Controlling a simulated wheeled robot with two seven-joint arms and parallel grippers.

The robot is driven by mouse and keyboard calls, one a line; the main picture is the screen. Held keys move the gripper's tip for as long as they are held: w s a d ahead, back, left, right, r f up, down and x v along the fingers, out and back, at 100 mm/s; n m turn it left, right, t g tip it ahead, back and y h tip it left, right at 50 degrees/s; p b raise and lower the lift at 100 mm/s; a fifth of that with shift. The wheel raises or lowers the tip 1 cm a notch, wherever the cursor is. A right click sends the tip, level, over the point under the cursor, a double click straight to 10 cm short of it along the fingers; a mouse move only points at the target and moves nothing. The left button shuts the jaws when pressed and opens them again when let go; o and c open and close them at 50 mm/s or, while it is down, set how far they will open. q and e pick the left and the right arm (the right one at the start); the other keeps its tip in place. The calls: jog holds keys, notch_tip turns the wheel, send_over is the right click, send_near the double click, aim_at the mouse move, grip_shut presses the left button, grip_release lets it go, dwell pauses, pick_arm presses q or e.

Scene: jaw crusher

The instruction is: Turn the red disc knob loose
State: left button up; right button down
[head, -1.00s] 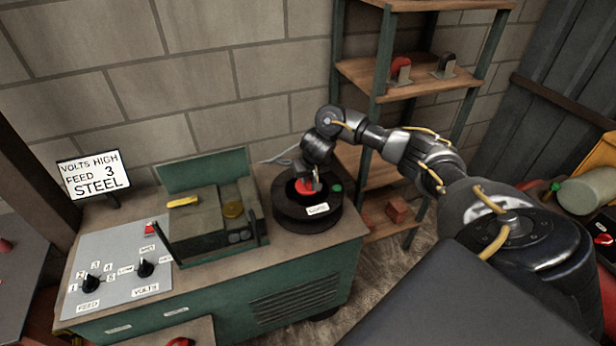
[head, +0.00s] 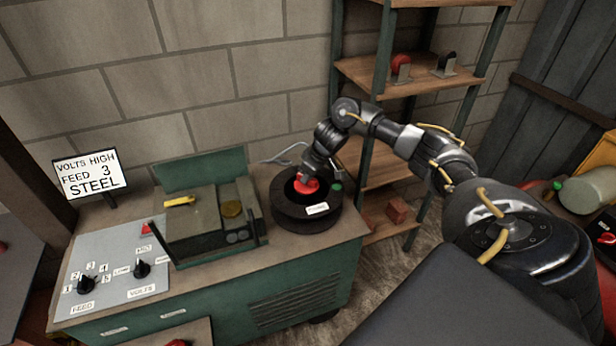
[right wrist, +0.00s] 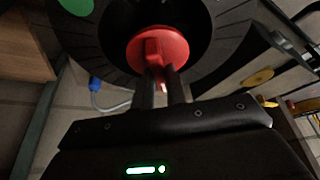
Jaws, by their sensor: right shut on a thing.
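The red disc knob (head: 306,186) sits in the middle of a round black spool-like housing (head: 290,222) on the right end of the green bench. In the right wrist view the red knob (right wrist: 172,48) shows a raised bar across its face, within the dark ring. My right gripper (head: 308,174) reaches down onto the knob from the upper right. In the right wrist view its two fingers (right wrist: 160,72) are shut on the raised bar. My left gripper is not in view.
A green button (head: 336,187) sits on the housing's right edge. A machine with a raised green lid (head: 203,171) and a grey panel with FEED and VOLTS dials (head: 120,262) stand left. A sign (head: 90,175) reads VOLTS HIGH, FEED 3, STEEL. Shelves (head: 395,75) stand behind the arm.

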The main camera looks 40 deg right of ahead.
jog(key=shift+s+f+n+g+y, duration=0.15)
jog(key=shift+n+y, duration=0.1)
jog(key=shift+n, duration=0.35)
jog(key=shift+s+f+n+g+y, duration=0.15)
jog(key=shift+n+y, duration=0.1)
jog(key=shift+n, duration=0.35)
jog(key=shift+w, duration=0.1)
jog(key=n, duration=0.1)
jog(key=n+b, duration=0.1)
jog(key=shift+w+f+n+g+y, duration=0.1)
jog(key=shift+w+n+g+y, duration=0.05)
jog(key=shift+n+g+y, duration=0.2)
jog(key=shift+d+n+g+y+b, duration=0.1)
jog(key=shift+n+g+y+b, duration=0.35)
jog(key=shift+n, duration=0.6)
